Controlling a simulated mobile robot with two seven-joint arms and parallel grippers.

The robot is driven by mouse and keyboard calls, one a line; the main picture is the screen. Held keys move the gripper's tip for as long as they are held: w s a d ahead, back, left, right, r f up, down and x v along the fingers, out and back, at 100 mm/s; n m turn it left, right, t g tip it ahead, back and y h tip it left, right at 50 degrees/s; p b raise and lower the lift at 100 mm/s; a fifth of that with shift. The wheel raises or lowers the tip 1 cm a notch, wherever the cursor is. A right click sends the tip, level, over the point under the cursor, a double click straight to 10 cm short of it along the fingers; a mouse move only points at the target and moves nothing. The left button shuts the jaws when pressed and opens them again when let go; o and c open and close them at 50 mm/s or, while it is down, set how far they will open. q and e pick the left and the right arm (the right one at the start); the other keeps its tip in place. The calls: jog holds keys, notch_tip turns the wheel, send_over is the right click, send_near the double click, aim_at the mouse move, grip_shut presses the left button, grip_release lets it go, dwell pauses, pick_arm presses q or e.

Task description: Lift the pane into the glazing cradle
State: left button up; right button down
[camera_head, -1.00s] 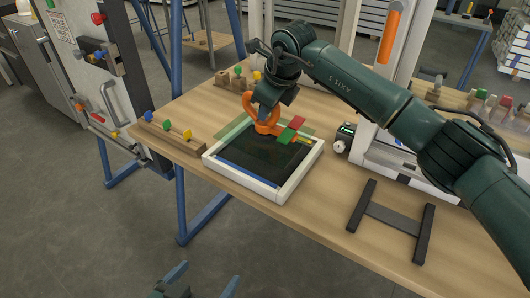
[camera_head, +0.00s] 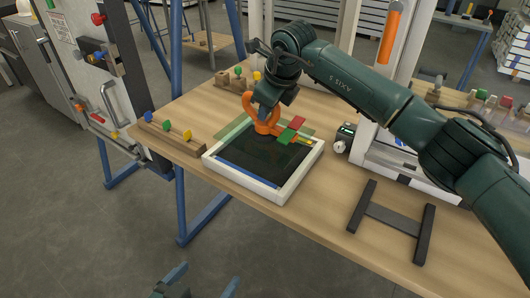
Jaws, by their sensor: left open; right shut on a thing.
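The pane looks like a clear greenish sheet (camera_head: 234,128). It shows over the back part of a white-rimmed tray (camera_head: 244,189) with a dark inside, and reaches past its back edge; its front edge is hard to make out. My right gripper (camera_head: 266,113) is shut on an orange ring-shaped handle (camera_head: 263,127) above the pane. Whether the pane touches the tray I cannot tell. A dark H-shaped stand (camera_head: 392,220), perhaps the cradle, lies empty on the bench at right. My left gripper (camera_head: 200,285) is open and empty at the bottom edge, away from the bench.
Red (camera_head: 297,122) and green (camera_head: 287,136) flat pieces show by the handle. A wooden strip with coloured knobs (camera_head: 168,138) lies left of the tray. A small dark device (camera_head: 344,137) and a white upright frame stand at right. The bench (camera_head: 318,209) between tray and stand is clear.

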aim_at(270, 124)
jog(key=shift+f+b, duration=2.2)
jog(key=shift+f, duration=0.8)
dwell(0.4)
jog(key=c, duration=1.2)
grip_release()
jog(key=shift+c, duration=0.2)
